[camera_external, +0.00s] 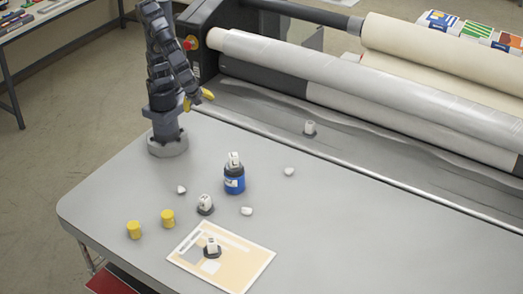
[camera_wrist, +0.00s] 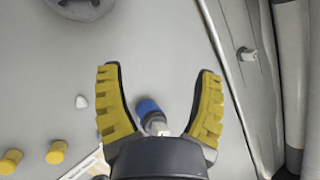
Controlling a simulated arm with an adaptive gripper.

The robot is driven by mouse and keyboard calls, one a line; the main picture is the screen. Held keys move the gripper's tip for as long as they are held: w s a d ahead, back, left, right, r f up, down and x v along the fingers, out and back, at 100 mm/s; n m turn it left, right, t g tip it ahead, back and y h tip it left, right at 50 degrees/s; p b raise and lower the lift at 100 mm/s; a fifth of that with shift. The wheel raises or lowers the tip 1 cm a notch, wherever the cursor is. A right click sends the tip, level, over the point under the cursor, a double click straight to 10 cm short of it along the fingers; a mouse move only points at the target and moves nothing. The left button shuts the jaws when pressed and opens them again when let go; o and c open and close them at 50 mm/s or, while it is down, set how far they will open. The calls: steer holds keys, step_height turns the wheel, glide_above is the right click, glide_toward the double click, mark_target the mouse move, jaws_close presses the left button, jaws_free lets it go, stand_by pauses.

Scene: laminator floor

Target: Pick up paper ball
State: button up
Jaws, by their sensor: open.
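Three small white crumpled lumps that look like paper balls lie on the grey table in the external view: one left of the blue bottle (camera_external: 181,189), one to its right (camera_external: 289,171) and one in front of it (camera_external: 246,211). My gripper (camera_external: 198,98) has yellow fingers, is open and empty, and is raised near the machine's left end, apart from all three. In the wrist view the open fingers (camera_wrist: 159,72) spread over the table. The left paper ball (camera_wrist: 82,101) shows outside the left finger. The other two are not visible there.
A blue bottle (camera_external: 234,182) with a white block on top stands mid-table. Two yellow cylinders (camera_external: 134,230) (camera_external: 168,218) stand left. The laminator rollers (camera_external: 330,80) bound the back.

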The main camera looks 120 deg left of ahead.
steer(key=w+d+f+m+t+y, duration=0.3)
steer(key=d+f+m+t+y, duration=0.1)
steer(key=d+f+m, duration=0.15)
steer(key=m+t, duration=0.7)
steer(key=m, duration=0.4)
glide_above(179, 188)
steer(key=a, duration=0.2)
step_height(179, 188, down, 8)
steer(key=s+d+f+m+t+h, duration=0.1)
steer(key=s+f+m, duration=0.1)
steer(key=s+d+f+m+t+h, duration=0.1)
steer(key=s+f+m+h, duration=0.1)
steer(key=f+m, duration=0.1)
steer(key=s+d+f+m+t+h, duration=0.1)
steer(key=s+d+f+m, duration=0.1)
steer(key=f, duration=0.1)
steer(key=shift+s+d+m+t+h, duration=0.1)
steer(key=shift+s+m+t+h, duration=0.2)
steer(key=shift+m+t, duration=0.1)
steer(key=shift+d+f+x, duration=0.1)
steer(key=shift+x, duration=1.15)
steer(key=shift+d+f+x, duration=0.1)
steer(key=shift+d+x, duration=0.05)
steer(key=shift+x, duration=1.15)
steer(key=shift+d+f+x, duration=0.1)
steer(key=shift+x, duration=1.15)
steer(key=c, duration=0.8)
